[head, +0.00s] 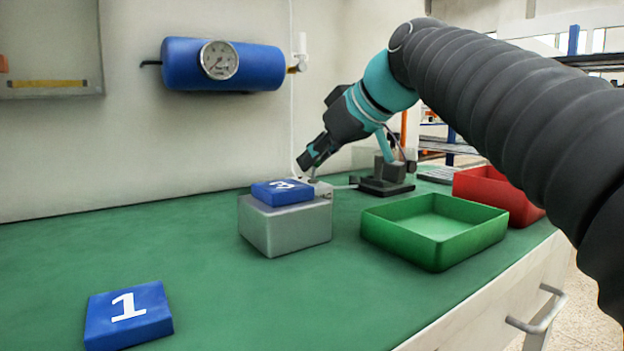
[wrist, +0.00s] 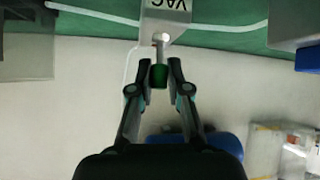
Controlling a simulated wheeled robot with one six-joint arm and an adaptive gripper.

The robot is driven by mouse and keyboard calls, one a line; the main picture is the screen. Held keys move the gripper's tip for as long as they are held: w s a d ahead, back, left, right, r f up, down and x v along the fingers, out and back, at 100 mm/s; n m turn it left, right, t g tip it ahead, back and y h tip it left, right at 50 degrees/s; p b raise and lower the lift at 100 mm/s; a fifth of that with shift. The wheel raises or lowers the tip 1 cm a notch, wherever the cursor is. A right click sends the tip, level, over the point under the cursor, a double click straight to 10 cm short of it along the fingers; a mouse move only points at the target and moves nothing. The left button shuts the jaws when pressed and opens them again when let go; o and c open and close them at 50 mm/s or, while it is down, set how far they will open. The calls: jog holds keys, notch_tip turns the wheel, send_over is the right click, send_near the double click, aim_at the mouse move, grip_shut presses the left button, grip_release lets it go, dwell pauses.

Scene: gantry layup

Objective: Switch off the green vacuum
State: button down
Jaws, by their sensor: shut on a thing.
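The green vacuum handle (wrist: 159,78) is a short green grip on a light metal stem, below a grey plate (wrist: 152,20) whose "VAC" lettering appears upside down in the wrist view. My gripper (wrist: 160,70) is shut on the green handle, one finger on each side. In the head view my gripper (head: 307,161) reaches down behind the grey metal block (head: 285,228). The green handle cannot be made out there. Which way the handle is turned is hard to tell.
A blue block (head: 283,192) lies on the grey block. A blue block marked 1 (head: 128,314) lies front left. A green tray (head: 434,229) and a red tray (head: 495,192) stand to the right. A blue tank (head: 222,66) with a gauge hangs on the wall. The left bench is mostly clear.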

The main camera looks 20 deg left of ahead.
jog(key=shift+s+d+t+y, duration=0.15)
jog(key=shift+d+t+y, duration=0.05)
jog(key=shift+t+y, duration=0.35)
jog(key=c, duration=1.1)
grip_release()
jog(key=v, duration=1.2)
jog(key=shift+d+f, duration=0.1)
